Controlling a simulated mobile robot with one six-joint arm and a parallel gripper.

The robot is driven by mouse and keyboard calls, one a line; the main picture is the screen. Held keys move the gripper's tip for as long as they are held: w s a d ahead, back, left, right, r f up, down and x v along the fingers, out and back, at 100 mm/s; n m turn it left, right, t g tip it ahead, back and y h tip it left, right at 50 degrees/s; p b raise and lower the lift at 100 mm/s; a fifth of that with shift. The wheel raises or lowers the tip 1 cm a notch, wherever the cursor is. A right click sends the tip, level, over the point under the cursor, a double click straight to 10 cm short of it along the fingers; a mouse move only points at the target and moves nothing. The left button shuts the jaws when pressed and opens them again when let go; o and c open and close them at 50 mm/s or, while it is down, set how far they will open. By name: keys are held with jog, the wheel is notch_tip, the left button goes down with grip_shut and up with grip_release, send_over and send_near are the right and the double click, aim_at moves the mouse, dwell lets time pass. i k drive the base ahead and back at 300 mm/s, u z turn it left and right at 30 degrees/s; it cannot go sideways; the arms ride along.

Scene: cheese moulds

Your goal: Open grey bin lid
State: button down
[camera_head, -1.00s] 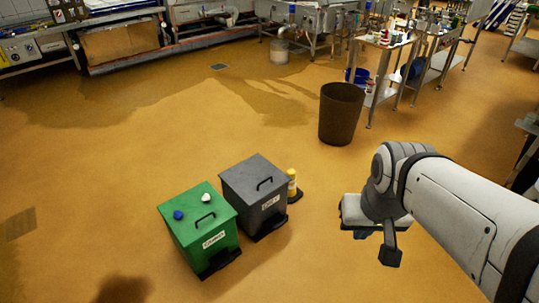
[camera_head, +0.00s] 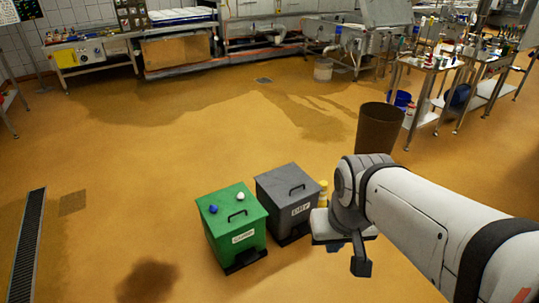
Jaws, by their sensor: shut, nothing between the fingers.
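The grey bin (camera_head: 290,206) stands on the floor near the middle of the picture. Its flat grey lid (camera_head: 280,180) is closed, with a dark bar handle (camera_head: 296,188) on top and a white label reading "DRY" on the front. My gripper (camera_head: 358,258) is to the right of the bin and in front of it in the picture, apart from the handle. It is shut with nothing held. My wrist hides part of the fingers, and the fingertips are small and dark.
A green bin (camera_head: 236,233) stands close left of the grey one, with a blue and a white knob-like item on its lid. A yellow post (camera_head: 323,193) is just right of the grey bin, partly covered. A brown bin (camera_head: 379,128) stands behind. The floor left is open.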

aim_at(286, 185)
jog(key=u, duration=0.15)
jog(key=i, duration=1)
jog(key=u, duration=0.05)
